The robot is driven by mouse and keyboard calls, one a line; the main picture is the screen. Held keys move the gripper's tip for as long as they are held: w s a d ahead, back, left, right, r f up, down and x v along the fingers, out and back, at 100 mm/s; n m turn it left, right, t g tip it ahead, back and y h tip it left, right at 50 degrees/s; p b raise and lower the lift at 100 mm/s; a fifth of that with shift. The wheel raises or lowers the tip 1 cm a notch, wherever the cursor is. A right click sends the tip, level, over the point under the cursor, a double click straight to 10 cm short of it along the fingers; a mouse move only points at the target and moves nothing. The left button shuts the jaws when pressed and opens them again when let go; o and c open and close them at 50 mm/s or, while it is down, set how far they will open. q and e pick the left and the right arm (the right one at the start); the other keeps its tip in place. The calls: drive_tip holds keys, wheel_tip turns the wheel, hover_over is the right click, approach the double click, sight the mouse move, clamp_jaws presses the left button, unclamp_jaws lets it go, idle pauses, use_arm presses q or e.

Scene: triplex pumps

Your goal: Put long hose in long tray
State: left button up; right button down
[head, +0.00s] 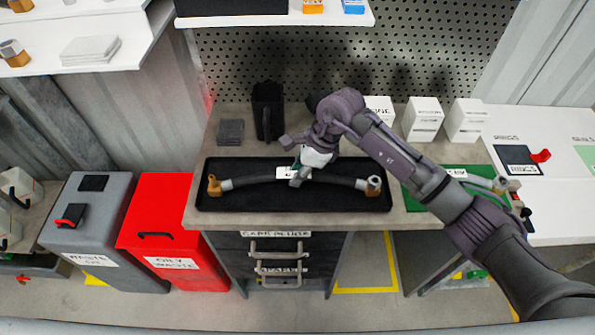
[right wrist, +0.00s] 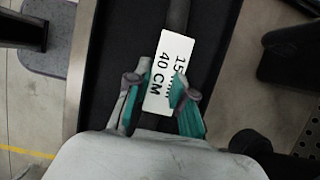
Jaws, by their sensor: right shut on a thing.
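The long hose (head: 247,181) is a dark curved hose with brass fittings at its ends. It lies within the outline of the long black tray (head: 290,204) on the workbench. My right gripper (head: 300,176) reaches down over the middle of the hose and is shut on it at its white tag. In the right wrist view the tag (right wrist: 165,78) reads "40 CM", and my right gripper (right wrist: 160,98) has a finger on each side of it. Whether the hose touches the tray floor is hard to tell. My left gripper is not in view.
A black container (head: 267,110) and grey pads (head: 230,132) stand behind the tray. White boxes (head: 422,118) stand at the back right, beside a green mat (head: 425,203). A red oily waste bin (head: 172,225) and a grey waste bin (head: 95,225) stand left of the bench.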

drive_tip(key=shift+f, duration=0.35)
drive_tip(key=shift+f, duration=0.1)
drive_tip(key=shift+f, duration=0.15)
drive_tip(key=c, duration=1)
unclamp_jaws()
